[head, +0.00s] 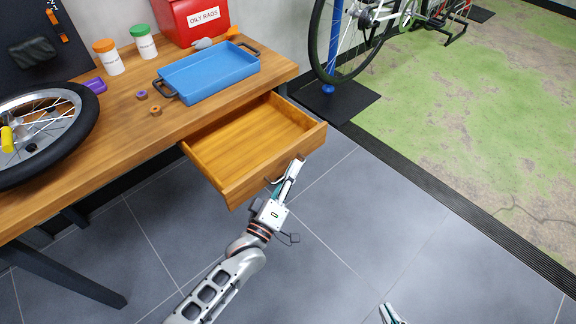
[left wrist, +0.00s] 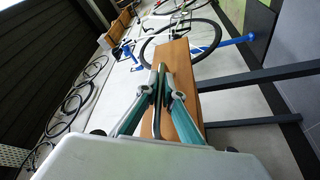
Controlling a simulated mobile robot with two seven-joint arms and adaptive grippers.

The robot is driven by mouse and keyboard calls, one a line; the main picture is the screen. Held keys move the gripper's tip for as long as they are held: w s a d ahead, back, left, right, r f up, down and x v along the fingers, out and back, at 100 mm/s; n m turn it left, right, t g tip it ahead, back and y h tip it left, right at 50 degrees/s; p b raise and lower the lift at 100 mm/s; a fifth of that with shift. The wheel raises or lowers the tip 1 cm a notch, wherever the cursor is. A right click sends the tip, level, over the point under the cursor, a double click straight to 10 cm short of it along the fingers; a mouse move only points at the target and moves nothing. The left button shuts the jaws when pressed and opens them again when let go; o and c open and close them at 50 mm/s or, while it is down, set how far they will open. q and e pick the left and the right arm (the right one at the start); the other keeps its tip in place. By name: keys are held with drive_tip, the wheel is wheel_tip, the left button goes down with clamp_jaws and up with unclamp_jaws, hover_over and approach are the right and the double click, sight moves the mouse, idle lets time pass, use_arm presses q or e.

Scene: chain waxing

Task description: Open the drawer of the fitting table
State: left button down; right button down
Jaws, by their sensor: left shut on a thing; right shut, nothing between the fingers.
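The fitting table (head: 122,130) has a wooden top, and its drawer (head: 247,149) is pulled well out. The drawer looks empty inside. My left gripper (head: 286,181) is at the drawer's front face, shut on the drawer handle (head: 299,158), which is mostly hidden by the fingers. In the left wrist view the left gripper's fingers (left wrist: 160,82) are closed together in front of the wooden drawer front (left wrist: 181,62). My right gripper (head: 388,314) shows only in part at the bottom edge, away from the table, shut and empty.
A bicycle (head: 372,22) stands behind at the right. The grey floor (head: 385,205) in front is clear.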

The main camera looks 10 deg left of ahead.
use_arm(q)
drive_tip(key=shift+s+d, duration=0.1)
drive_tip(key=shift+d, duration=0.05)
drive_tip(key=c, duration=2.5)
unclamp_jaws()
